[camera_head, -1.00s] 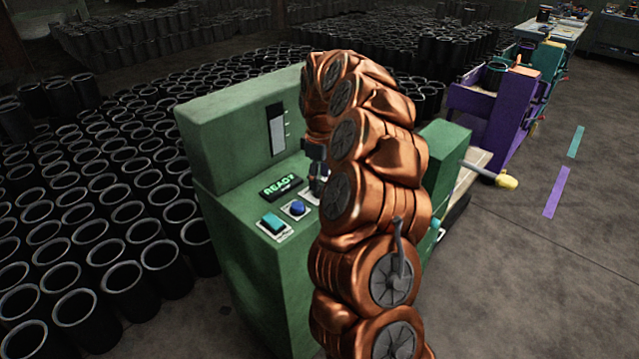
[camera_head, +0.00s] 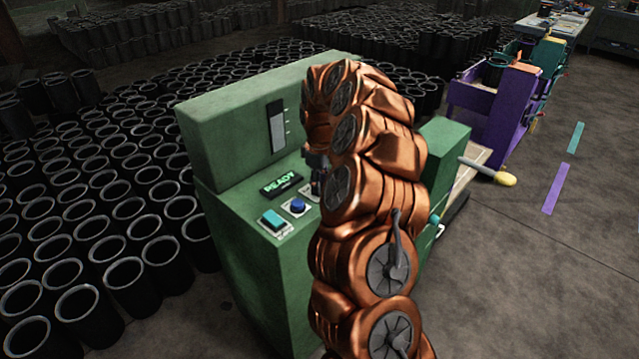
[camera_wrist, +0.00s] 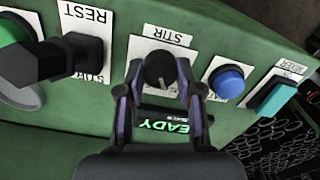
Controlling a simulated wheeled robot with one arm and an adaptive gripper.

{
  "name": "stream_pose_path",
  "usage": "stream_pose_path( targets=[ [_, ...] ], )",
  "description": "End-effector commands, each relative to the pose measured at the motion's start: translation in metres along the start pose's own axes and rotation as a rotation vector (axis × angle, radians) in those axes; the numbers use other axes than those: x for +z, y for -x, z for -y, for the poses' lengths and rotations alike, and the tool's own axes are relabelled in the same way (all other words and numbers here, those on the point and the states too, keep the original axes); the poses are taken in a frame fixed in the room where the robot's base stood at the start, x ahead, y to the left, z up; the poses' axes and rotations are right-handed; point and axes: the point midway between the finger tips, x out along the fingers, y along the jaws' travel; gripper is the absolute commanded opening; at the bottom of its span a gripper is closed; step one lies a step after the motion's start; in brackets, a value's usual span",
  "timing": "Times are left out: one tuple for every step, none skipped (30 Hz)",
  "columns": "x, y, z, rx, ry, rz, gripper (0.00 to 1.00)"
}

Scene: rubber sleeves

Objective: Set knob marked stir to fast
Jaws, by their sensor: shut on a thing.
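The knob marked STIR (camera_wrist: 160,68) is a dark round dial on a white plate, its label upside down in the wrist view. My gripper (camera_wrist: 159,72) is shut on this knob, one finger at each side. A thin light mark shows on the knob toward the lower side of the picture. No "fast" marking can be read; the fingers hide part of the plate.
A lit READY display (camera_head: 281,185), a blue button (camera_head: 298,205) and a teal switch (camera_head: 272,219) sit on the panel. A black knob by a REST label (camera_wrist: 50,62) is close to the left in the wrist view. Black sleeves (camera_head: 130,275) crowd the floor at left.

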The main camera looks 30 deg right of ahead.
Motion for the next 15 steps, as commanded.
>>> stream_pose_path(
  targets=[
    [0.0, -0.0001, 0.0004, -0.001, 0.0, 0.0, 0.19],
    [0.0, -0.0002, 0.0005, -0.001, 0.0, 0.0, 0.16],
    [-0.0001, -0.0002, 0.0005, -0.001, 0.0, 0.0, 0.12],
    [-0.0001, -0.0002, 0.0005, -0.001, 0.0, 0.0, 0.09],
    [0.0, -0.0002, 0.0005, -0.002, 0.0, 0.0, 0.05],
    [0.0, -0.0001, 0.0006, -0.002, 0.0, 0.0, 0.01],
    [-0.0001, -0.0001, 0.0006, -0.002, 0.0, 0.0, 0.01],
    [0.0, -0.0002, 0.0006, -0.002, 0.0, 0.0, 0.01],
    [0.0, -0.0004, 0.0006, -0.002, -0.001, 0.0, 0.01],
    [0.0, -0.0006, 0.0006, -0.002, -0.003, 0.001, 0.01],
    [0.0, -0.0008, 0.0006, -0.002, -0.006, 0.001, 0.01],
    [0.0, -0.0012, 0.0006, -0.002, -0.011, 0.001, 0.01],
    [0.0, -0.0016, 0.0007, -0.002, -0.017, 0.001, 0.01],
    [0.0, -0.002, 0.0007, -0.002, -0.024, 0.001, 0.01],
    [0.0, -0.0026, 0.0008, -0.002, -0.035, 0.001, 0.01]
  ],
)
